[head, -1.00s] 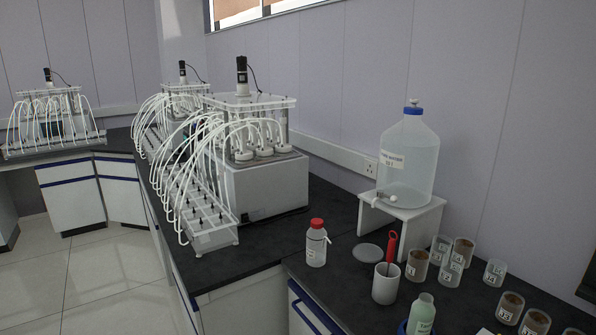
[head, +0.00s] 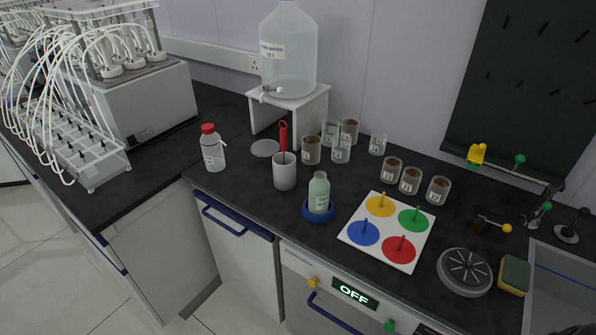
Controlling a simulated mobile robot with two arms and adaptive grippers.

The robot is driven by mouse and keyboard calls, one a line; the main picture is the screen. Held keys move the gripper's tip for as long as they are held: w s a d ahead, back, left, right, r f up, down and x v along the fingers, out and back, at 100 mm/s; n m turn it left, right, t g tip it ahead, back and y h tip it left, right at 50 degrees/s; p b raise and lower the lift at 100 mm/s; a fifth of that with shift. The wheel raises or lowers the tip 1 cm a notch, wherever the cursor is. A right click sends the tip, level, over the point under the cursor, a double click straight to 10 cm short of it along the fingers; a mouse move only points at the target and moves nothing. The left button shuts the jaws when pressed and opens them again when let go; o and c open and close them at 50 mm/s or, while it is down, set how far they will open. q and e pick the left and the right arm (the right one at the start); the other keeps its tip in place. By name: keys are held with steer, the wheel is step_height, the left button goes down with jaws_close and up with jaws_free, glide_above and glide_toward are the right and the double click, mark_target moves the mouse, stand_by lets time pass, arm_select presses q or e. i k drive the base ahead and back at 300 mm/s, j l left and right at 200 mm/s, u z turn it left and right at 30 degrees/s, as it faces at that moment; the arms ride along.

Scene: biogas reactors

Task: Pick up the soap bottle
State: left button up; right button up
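The likely soap bottle (head: 319,193) is a pale green bottle with a small label, in the middle of the head view. It stands upright in a round blue dish (head: 318,213) on the dark counter. Its label is too small to read. A second bottle (head: 213,150), clear with a red cap and a white label, stands to the left near the counter's front edge. Neither of my grippers shows in the head view.
A white cup (head: 285,172) with a red-handled tool stands left of the green bottle. A white board (head: 349,237) with four coloured discs lies to its right. Several labelled jars (head: 411,179), a water tank (head: 288,52) on a stand and a sponge (head: 514,275) are around.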

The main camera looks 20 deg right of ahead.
mark_target(319, 186)
steer(key=j+z, duration=0.35)
steer(key=j, duration=0.2)
steer(key=k+j+z, duration=0.1)
steer(key=j+z, duration=0.3)
steer(key=j, duration=0.15)
